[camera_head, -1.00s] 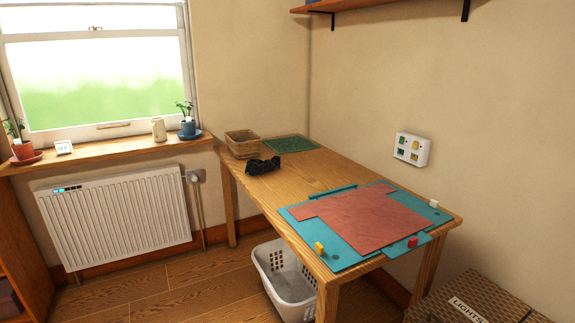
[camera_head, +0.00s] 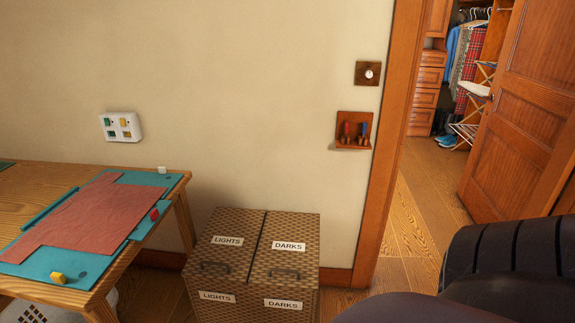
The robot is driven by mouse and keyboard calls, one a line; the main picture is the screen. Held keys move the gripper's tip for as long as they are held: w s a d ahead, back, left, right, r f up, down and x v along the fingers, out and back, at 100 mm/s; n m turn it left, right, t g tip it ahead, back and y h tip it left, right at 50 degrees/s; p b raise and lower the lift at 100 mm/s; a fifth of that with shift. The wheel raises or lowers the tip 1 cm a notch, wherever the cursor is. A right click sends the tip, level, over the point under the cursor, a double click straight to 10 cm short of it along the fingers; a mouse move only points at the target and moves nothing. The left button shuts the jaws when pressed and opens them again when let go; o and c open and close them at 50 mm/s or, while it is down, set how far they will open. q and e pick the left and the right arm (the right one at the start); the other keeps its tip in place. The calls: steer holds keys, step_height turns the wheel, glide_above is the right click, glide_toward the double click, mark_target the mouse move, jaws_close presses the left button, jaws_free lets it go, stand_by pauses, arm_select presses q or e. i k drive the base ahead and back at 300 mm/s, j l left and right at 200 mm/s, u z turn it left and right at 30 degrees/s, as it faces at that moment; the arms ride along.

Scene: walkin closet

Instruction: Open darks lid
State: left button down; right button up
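A woven two-part hamper (camera_head: 246,291) stands on the floor against the wall, right of the table. Its left lid (camera_head: 229,241) is labelled LIGHTS and its right lid (camera_head: 287,246) is labelled DARKS. Both lids are shut. A dark handle (camera_head: 284,273) sits near the front edge of the darks lid. A dark part of my own body fills the lower right corner, right of the hamper. Neither of my grippers is in view.
A wooden table (camera_head: 140,254) with a teal folding board (camera_head: 150,178) and red cloth (camera_head: 85,216) stands at left. A doorway with an open wooden door (camera_head: 530,110) is at right. A small tool rack (camera_head: 353,131) hangs above the hamper.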

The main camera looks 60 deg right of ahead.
mark_target(288, 254)
steer(key=z, duration=1.7)
